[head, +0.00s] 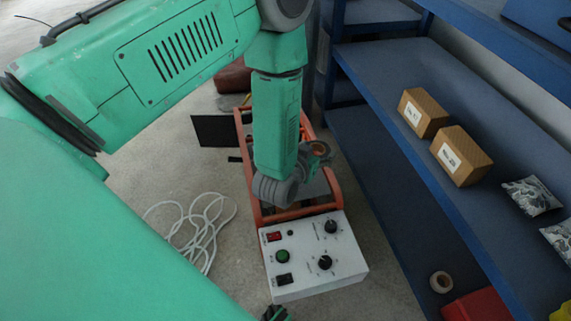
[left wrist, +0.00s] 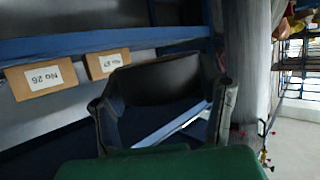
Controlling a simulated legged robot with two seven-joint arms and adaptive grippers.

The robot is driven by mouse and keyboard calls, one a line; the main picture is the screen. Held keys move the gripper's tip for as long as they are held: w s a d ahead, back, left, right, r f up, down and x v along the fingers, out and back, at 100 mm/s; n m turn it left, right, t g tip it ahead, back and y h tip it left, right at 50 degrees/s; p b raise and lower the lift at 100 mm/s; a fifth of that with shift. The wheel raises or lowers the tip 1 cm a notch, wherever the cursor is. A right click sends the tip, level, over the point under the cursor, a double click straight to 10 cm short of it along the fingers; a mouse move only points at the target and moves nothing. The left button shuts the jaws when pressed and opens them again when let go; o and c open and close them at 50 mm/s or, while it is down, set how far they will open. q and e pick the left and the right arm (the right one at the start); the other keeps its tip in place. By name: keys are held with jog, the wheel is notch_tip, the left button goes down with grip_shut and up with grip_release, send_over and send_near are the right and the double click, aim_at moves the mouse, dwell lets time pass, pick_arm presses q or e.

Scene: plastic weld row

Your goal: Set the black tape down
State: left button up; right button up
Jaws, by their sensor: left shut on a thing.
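My left gripper (left wrist: 163,92) shows in the left wrist view with its two dark fingers on either side of a wide black object, which I take to be the black tape (left wrist: 160,78). It is shut on the tape, off any surface as far as I can tell. In the head view my green left arm hangs down over an orange-framed machine, and its forearm hides most of the gripper. A dark piece with a copper-coloured ring (head: 318,152) shows just right of the forearm. The tape cannot be made out there.
A white control box (head: 310,262) with knobs fronts the orange frame (head: 333,190). Blue shelving (head: 385,135) at right holds two cardboard boxes (head: 460,155) and silvery packets (head: 531,196). A pale roll (head: 440,282) and red bin (head: 476,306) sit lower. White cable (head: 203,225) lies on the floor.

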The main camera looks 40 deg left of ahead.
pick_arm(q)
jog(key=shift+n+y, duration=0.3)
jog(key=shift+y, duration=0.2)
jog(key=a+f, duration=0.1)
jog(key=f, duration=0.2)
jog(key=a+f+b, duration=0.1)
jog(key=f, duration=0.2)
jog(key=a+f, duration=0.1)
jog(key=f, duration=0.2)
jog(key=shift+w+a+f, duration=0.15)
jog(key=shift+a+f, duration=0.1)
jog(key=shift+f, duration=0.1)
notch_tip(320, 180, down, 5)
jog(key=shift+r+b, duration=0.1)
jog(key=shift+b, duration=1.05)
jog(key=shift+r, duration=0.1)
jog(key=o, duration=1.2)
jog(key=shift+c, duration=0.2)
